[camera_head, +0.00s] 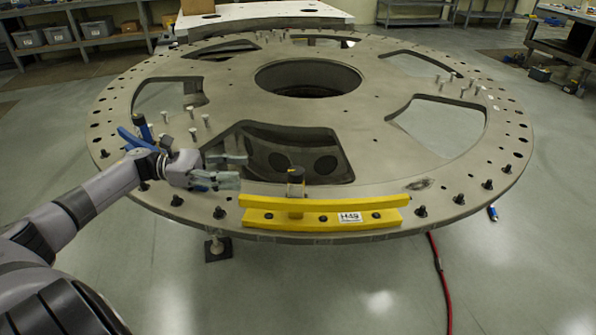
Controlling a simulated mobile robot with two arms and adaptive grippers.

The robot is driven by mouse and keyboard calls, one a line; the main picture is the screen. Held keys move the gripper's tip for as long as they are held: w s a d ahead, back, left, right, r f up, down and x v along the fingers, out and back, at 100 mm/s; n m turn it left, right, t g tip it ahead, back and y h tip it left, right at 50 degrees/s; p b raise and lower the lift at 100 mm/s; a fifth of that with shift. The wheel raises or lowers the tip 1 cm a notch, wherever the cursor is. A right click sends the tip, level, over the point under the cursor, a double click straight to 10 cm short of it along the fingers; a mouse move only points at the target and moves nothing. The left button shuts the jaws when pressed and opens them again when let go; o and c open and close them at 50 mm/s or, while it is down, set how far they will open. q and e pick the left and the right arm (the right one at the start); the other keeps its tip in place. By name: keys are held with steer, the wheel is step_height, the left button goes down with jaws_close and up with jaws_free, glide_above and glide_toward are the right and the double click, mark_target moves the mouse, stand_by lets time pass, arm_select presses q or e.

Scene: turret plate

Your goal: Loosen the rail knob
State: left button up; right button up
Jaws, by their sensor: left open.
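The yellow rail (370,201) sits at the near edge of the round metal turret plate (400,160). It has two long yellow bars and a small white label. The rail knob (296,178), dark with a brass-coloured top, stands upright at the back of the rail, left of its middle. My left gripper (241,170) is open and empty. It lies left of the knob, its two grey fingers pointing right toward it with a gap between. My right gripper is not in view.
Dark bolts (421,211) line the plate's near rim, and several pale pins stand up on its left part. A blue-handled tool (143,128) shows behind my left wrist. A red cable (440,270) runs along the floor. Shelves with grey bins (60,34) stand at the back.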

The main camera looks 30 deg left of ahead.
mark_target(296, 171)
arm_select(q)
steer(key=p+x, duration=0.1)
steer(key=x, duration=0.5)
steer(key=p+x, duration=0.2)
steer(key=x, duration=0.5)
steer(key=shift+w+d+r, duration=0.1)
steer(key=shift+d+r, duration=0.1)
steer(key=shift+w+d, duration=0.2)
steer(key=shift+d, duration=0.1)
steer(key=shift+f, duration=0.1)
steer(key=shift+c, duration=1.4)
steer(key=c, duration=0.9)
steer(key=shift+s+n+t+y+p, duration=0.1)
steer(key=shift+n+t+y+p, duration=0.25)
steer(key=shift+t+p, duration=0.25)
steer(key=shift+n+t, duration=0.35)
steer(key=shift+t, duration=0.05)
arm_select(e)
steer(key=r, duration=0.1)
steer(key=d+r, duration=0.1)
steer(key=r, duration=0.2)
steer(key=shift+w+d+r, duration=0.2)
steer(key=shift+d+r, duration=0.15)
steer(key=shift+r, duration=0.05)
arm_select(q)
steer(key=shift+y, duration=0.25)
